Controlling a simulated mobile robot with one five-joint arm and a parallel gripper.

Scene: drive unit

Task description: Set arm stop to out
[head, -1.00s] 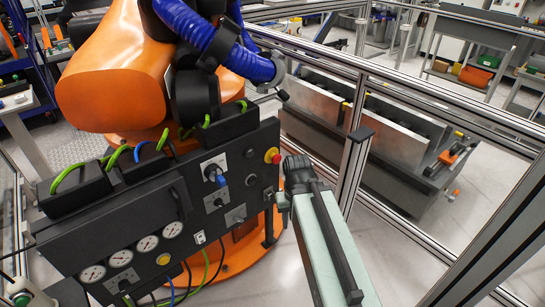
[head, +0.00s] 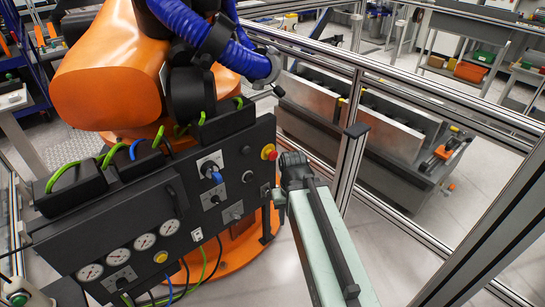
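A red push button with a yellow collar (head: 268,152), which looks like the arm stop, sits at the upper right end of the black control panel (head: 125,225). Whether it is in or out is too small to tell. My gripper (head: 281,190) is at the end of my pale green arm, just right of the panel's edge, below and right of the red button. It appears apart from the button. Its fingers are small and dark, and I cannot tell whether they are open or shut. Nothing is visibly held.
The panel carries a blue-handled switch (head: 213,173), dark knobs, several gauges (head: 143,241) and a yellow button (head: 160,256). An orange robot arm (head: 110,85) with a blue hose stands behind it. A metal-framed fence (head: 353,150) rises close on the right. Floor shows between panel and fence.

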